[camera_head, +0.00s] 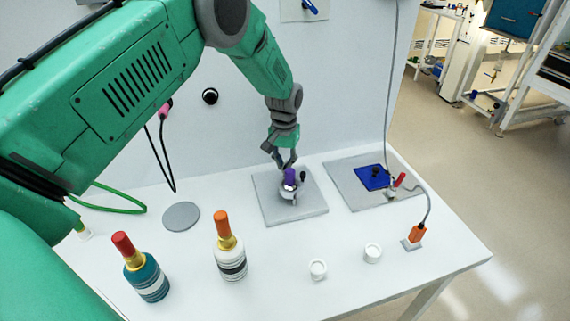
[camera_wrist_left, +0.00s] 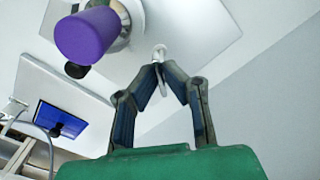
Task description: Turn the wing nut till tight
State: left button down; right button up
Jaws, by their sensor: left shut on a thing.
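A grey plate (camera_head: 312,208) on the bench carries a silver fitting (camera_head: 287,190) with an upright purple handle (camera_head: 290,176). My left gripper (camera_head: 284,165) reaches down just behind the purple handle. In the left wrist view, my left gripper (camera_wrist_left: 168,66) has its fingertips closed together on a small silver piece (camera_wrist_left: 160,54), which looks like the wing nut. The purple handle (camera_wrist_left: 84,36) stands beside the fingers there, apart from them. The fingertips hide part of the silver piece. My right gripper is not in view.
A second grey plate with a blue square (camera_head: 371,178) and a red-handled part (camera_head: 399,180) lies to the right. A teal bottle (camera_head: 150,282), a white bottle (camera_head: 230,262) and two small white cups (camera_head: 317,269) (camera_head: 373,252) stand in front. The wall (camera_head: 345,95) rises close behind.

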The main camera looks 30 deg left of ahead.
aim_at(285, 163)
pick_arm(q)
jog(key=m, duration=0.5)
jog(key=shift+w+r+m, duration=0.15)
jog(key=shift+w+m, duration=0.05)
jog(key=shift+m, duration=0.1)
jog(key=m, duration=0.5)
dwell(0.4)
jog(key=c, duration=1.7)
grip_release()
jog(key=shift+a, duration=0.1)
notch_tip(285, 163, up, 12)
jog(key=shift+f, duration=0.2)
jog(key=shift+f, duration=0.1)
